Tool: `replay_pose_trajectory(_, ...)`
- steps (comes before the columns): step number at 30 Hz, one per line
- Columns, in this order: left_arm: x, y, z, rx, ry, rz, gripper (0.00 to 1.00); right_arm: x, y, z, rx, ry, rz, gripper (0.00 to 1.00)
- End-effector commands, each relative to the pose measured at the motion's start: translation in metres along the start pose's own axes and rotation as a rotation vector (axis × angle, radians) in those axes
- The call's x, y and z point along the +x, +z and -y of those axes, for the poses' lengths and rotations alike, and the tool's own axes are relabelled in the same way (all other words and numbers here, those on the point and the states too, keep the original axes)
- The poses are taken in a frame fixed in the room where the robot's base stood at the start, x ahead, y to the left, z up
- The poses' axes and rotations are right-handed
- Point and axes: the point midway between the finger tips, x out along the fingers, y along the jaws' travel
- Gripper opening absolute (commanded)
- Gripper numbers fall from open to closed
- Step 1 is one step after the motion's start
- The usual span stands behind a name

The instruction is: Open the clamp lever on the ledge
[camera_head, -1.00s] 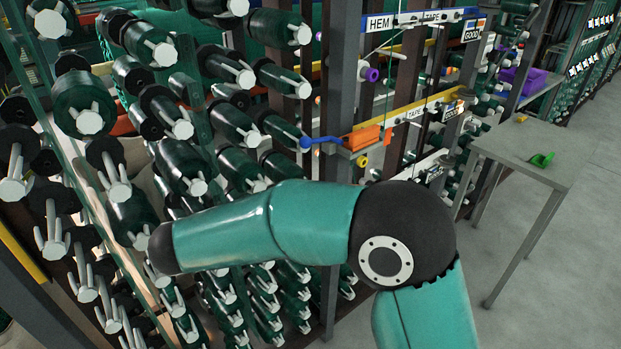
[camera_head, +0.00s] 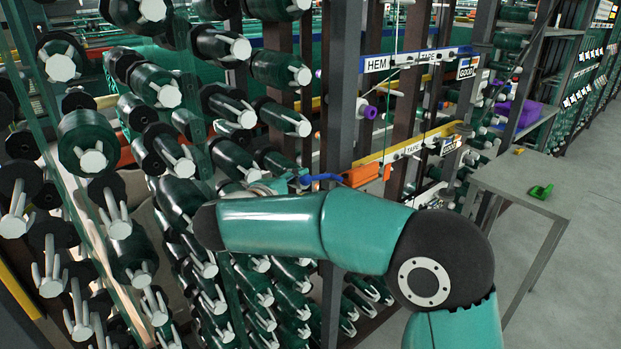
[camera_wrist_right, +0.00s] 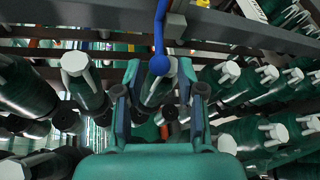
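The orange clamp (camera_head: 367,178) sits on a ledge on the rack post in the head view. Its blue lever (camera_head: 322,178) sticks out to the left. In the wrist view the lever (camera_wrist_right: 160,30) comes down from the top and ends in a blue ball (camera_wrist_right: 159,65). My right gripper (camera_wrist_right: 160,92) is open; the ball shows between its fingertips, and I cannot tell whether they touch it. In the head view the right gripper (camera_head: 284,185) is left of the lever, partly hidden behind my forearm. My left gripper is not in view.
Racks of dark green netting rolls (camera_head: 232,103) crowd the left and surround the gripper. A grey table (camera_head: 508,178) with a green clip (camera_head: 541,191) stands at right. Open floor lies beyond it.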

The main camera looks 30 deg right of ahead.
Motion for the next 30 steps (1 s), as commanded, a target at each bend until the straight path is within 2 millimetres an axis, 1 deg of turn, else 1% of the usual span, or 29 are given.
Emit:
replay_pose_trajectory(1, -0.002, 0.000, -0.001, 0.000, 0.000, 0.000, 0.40, 0.011, 0.001, -0.001, 0.000, -0.002, 0.003, 0.39)
replay_pose_trajectory(3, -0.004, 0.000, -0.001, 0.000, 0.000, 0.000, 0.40, 0.023, 0.001, -0.001, 0.000, -0.001, 0.003, 0.39)
replay_pose_trajectory(6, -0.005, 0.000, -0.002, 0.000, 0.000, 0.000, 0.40, 0.036, 0.000, 0.000, -0.001, -0.002, 0.002, 0.39)
replay_pose_trajectory(9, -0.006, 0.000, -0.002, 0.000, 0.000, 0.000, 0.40, 0.044, 0.000, 0.000, -0.001, -0.001, 0.001, 0.39)
replay_pose_trajectory(13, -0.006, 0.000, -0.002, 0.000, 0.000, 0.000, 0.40, 0.049, 0.000, 0.000, 0.000, -0.001, 0.000, 0.39)
replay_pose_trajectory(20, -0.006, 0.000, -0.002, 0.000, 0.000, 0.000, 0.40, 0.050, 0.000, 0.000, 0.000, -0.001, 0.000, 0.39)
replay_pose_trajectory(21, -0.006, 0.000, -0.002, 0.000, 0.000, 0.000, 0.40, 0.050, 0.000, 0.000, 0.000, -0.001, 0.000, 0.35)
replay_pose_trajectory(23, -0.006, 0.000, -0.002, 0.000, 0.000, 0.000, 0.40, 0.050, 0.000, 0.001, 0.000, -0.001, 0.000, 0.25)
replay_pose_trajectory(27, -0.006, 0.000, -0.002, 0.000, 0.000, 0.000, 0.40, 0.050, 0.000, 0.001, -0.001, -0.002, 0.000, 0.02)
replay_pose_trajectory(28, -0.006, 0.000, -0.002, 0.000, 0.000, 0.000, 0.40, 0.050, 0.000, 0.001, -0.001, -0.002, 0.000, 0.00)
replay_pose_trajectory(30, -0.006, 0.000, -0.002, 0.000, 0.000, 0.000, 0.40, 0.049, 0.000, 0.001, -0.001, -0.002, 0.000, 0.00)
